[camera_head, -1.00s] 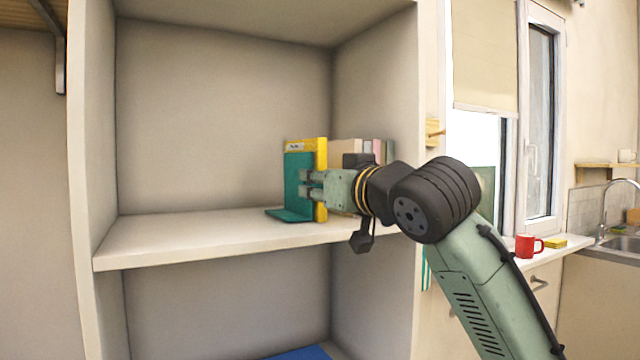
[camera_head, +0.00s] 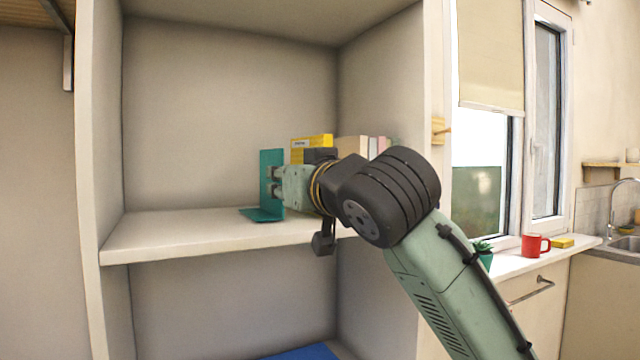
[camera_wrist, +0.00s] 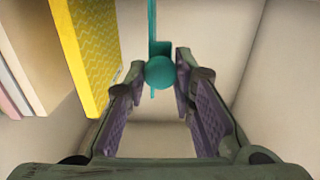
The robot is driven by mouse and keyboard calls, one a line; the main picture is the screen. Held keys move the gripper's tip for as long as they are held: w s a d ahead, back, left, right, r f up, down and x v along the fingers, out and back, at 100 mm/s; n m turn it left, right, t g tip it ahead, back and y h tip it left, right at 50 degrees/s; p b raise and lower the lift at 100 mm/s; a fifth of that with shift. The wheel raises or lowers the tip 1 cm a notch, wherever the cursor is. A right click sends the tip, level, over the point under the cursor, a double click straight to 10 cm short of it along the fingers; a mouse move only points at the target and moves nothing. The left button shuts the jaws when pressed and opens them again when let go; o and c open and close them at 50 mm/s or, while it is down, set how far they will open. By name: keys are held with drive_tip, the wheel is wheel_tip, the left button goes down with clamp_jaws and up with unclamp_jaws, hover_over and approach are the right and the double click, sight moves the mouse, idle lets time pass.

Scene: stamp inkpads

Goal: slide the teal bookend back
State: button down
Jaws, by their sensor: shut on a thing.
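The teal bookend (camera_head: 271,165) stands upright on the shelf board (camera_head: 150,238), its flat foot reaching to the left. My gripper (camera_head: 276,182) comes from the right and is shut on the bookend. In the wrist view, a round teal knob of the bookend (camera_wrist: 160,73) sits between the fingertips, with its thin upright plate beyond. A yellow book (camera_head: 311,142) stands to the right of the bookend with a gap between them; it also shows in the wrist view (camera_wrist: 88,45). My gripper hides the book's lower part in the head view.
Several pale and pink books (camera_head: 362,148) stand right of the yellow one, partly behind my arm. The shelf left of the bookend is bare up to the left side wall (camera_head: 98,150). A red mug (camera_head: 533,245) stands on the sill counter at right.

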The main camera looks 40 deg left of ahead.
drive_tip(key=s, duration=0.1)
drive_tip(key=s+a, duration=0.1)
drive_tip(key=s, duration=0.1)
drive_tip(key=s+a, duration=0.1)
drive_tip(key=s, duration=0.1)
drive_tip(key=shift+s+a, duration=0.15)
drive_tip(key=c, duration=1.4)
unclamp_jaws()
drive_tip(key=shift+o, duration=0.2)
drive_tip(key=v, duration=1.2)
